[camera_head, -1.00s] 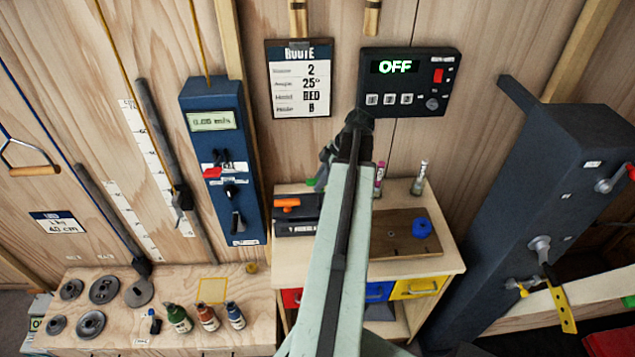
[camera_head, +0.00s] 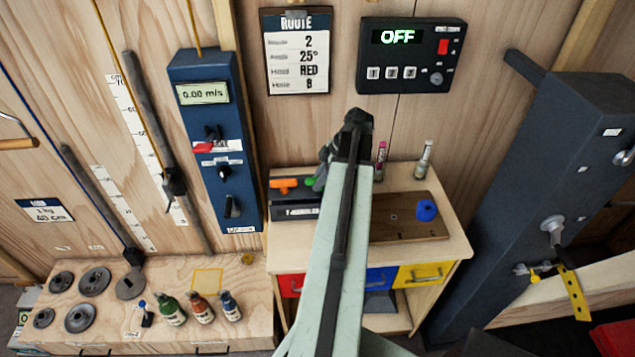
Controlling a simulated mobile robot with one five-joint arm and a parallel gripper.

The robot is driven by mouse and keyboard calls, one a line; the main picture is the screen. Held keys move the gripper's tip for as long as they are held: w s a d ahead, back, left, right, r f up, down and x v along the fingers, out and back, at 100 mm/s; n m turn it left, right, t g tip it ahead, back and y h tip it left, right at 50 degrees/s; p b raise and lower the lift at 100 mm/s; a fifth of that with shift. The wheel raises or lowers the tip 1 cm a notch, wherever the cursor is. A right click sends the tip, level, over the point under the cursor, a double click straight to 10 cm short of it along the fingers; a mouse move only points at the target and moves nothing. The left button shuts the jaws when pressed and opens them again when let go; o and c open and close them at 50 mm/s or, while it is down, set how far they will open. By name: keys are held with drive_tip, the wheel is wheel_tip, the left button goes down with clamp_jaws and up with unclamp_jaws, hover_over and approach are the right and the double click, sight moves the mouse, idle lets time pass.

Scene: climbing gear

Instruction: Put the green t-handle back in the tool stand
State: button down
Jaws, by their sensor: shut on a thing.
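The tool stand (camera_head: 295,212) is a dark box with a white label at the back left of the small wooden cabinet. An orange t-handle (camera_head: 284,185) stands in it at the left. My gripper (camera_head: 322,172) is at the right end of the stand, partly hidden behind my pale green arm. It is shut on the green t-handle (camera_head: 311,181), of which only a small green part shows at the gripper's left side. The t-handle's shaft is hidden, so I cannot tell whether it is in the stand or above it.
A board (camera_head: 395,231) with a blue knob-like piece (camera_head: 427,210) lies right of my arm. Two marker-like tubes stand behind it. A dark blue-grey column (camera_head: 530,190) rises at the right. A bench (camera_head: 250,325) with bottles and weight discs is at the left.

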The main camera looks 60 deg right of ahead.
drive_tip(key=c, duration=1.2)
unclamp_jaws()
drive_tip(key=shift+o, duration=0.2)
drive_tip(key=shift+r, duration=0.1)
drive_tip(key=p+v, duration=0.7)
drive_tip(key=v, duration=0.1)
drive_tip(key=shift+f, duration=0.2)
